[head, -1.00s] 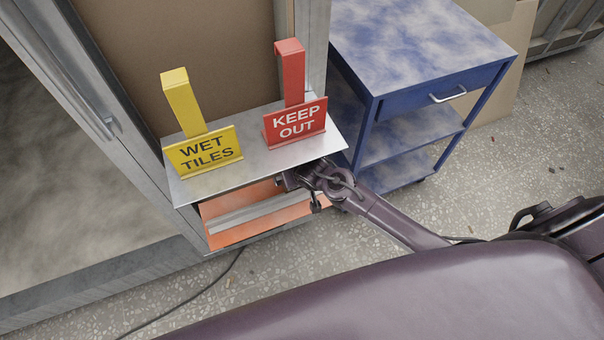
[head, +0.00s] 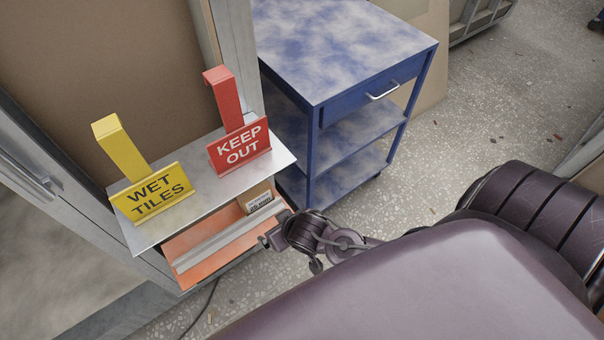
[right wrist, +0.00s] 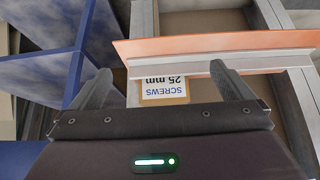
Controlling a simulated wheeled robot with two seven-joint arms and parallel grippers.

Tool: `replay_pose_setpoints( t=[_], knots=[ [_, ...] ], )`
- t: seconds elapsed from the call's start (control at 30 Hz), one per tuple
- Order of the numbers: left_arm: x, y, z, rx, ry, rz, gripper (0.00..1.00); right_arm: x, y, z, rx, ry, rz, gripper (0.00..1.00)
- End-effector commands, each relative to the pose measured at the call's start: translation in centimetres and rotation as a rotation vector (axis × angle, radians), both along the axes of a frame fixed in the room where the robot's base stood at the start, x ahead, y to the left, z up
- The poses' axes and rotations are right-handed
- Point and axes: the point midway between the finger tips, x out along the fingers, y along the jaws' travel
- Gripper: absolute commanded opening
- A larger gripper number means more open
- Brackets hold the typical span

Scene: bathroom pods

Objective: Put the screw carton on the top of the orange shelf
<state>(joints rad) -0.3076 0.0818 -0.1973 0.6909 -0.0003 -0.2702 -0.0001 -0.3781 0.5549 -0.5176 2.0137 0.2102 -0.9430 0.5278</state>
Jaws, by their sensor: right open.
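The screw carton (head: 262,199) is a small brown box with a white label. It shows at the right end of the orange shelf (head: 185,250), partly hidden by the metal plate above. In the right wrist view the carton (right wrist: 163,88) has its label upside down, beyond and between my fingertips, by the orange shelf edge (right wrist: 215,44). My right gripper (head: 264,241) is open and empty, just in front of the shelf's right end and apart from the carton. Its fingers also show in the right wrist view (right wrist: 163,78). My left gripper is out of view.
A metal plate (head: 205,190) above the orange shelf carries a yellow WET TILES sign (head: 152,194) and a red KEEP OUT sign (head: 240,147). A grey bar (head: 230,236) runs along the orange shelf. A blue drawer cart (head: 345,50) stands close on the right. Speckled floor is open beyond it.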

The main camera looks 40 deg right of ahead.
Motion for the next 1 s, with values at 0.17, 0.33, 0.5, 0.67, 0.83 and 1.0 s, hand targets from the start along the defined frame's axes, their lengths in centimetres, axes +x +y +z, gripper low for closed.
replay_pose_setpoints(
  t=[0.17, 0.33, 0.5, 0.67, 0.83, 1.0],
  knots=[
    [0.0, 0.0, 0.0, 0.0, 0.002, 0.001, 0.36, -0.1, 0.0, 0.0, -0.001, 0.0, 0.001, 1.0],
    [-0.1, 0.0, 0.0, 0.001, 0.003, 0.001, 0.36, 0.0, -0.9, -1.9, -0.02, 0.012, -0.002, 1.0],
    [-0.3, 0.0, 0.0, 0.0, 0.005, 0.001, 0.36, -0.9, -4.5, -10.1, -0.093, 0.083, 0.014, 1.0],
    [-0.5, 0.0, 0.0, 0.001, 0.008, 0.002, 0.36, -5.8, -7.7, -20.1, -0.142, 0.201, 0.054, 1.0],
    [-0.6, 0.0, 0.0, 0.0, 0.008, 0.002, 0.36, -14.6, -8.1, -28.6, -0.131, 0.339, 0.109, 1.0],
    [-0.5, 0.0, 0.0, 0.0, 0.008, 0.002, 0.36, -22.2, -6.4, -32.7, -0.093, 0.431, 0.152, 1.0]
  ],
)
